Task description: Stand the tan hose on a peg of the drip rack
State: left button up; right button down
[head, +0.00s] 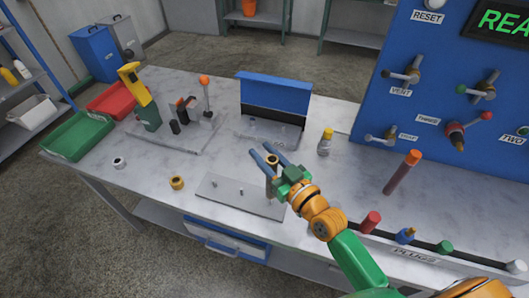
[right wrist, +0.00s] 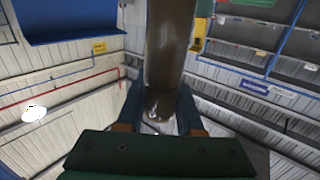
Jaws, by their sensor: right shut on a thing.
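The tan hose (head: 272,160) is a short, upright tube, its open top showing between the fingers of my right gripper (head: 266,158). In the right wrist view it is a brown cylinder (right wrist: 168,50) between the two blue fingers, which are shut on it. The drip rack (head: 225,200) looks to be the flat grey plate with short pegs on the table; one bare peg (head: 241,191) shows near its middle. The hose is over or beside the plate's right end. I cannot tell whether its lower end touches a peg. My left gripper is not in view.
A brass ring (head: 177,183) and a grey ring (head: 119,162) lie left of the rack. A yellow-capped bottle (head: 325,143) and a blue-lidded case (head: 272,95) stand behind. An orange-tipped tube (head: 401,174) and a plug strip (head: 410,242) are at right.

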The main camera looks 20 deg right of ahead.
jog(key=shift+p, duration=0.35)
dwell(0.6)
jog(key=shift+f+b, duration=1.95)
jog(key=shift+f, duration=0.4)
jog(key=shift+c, duration=2.3)
grip_release()
jog(key=shift+r, duration=0.1)
jog(key=b+v, duration=0.1)
jog(key=v, duration=0.6)
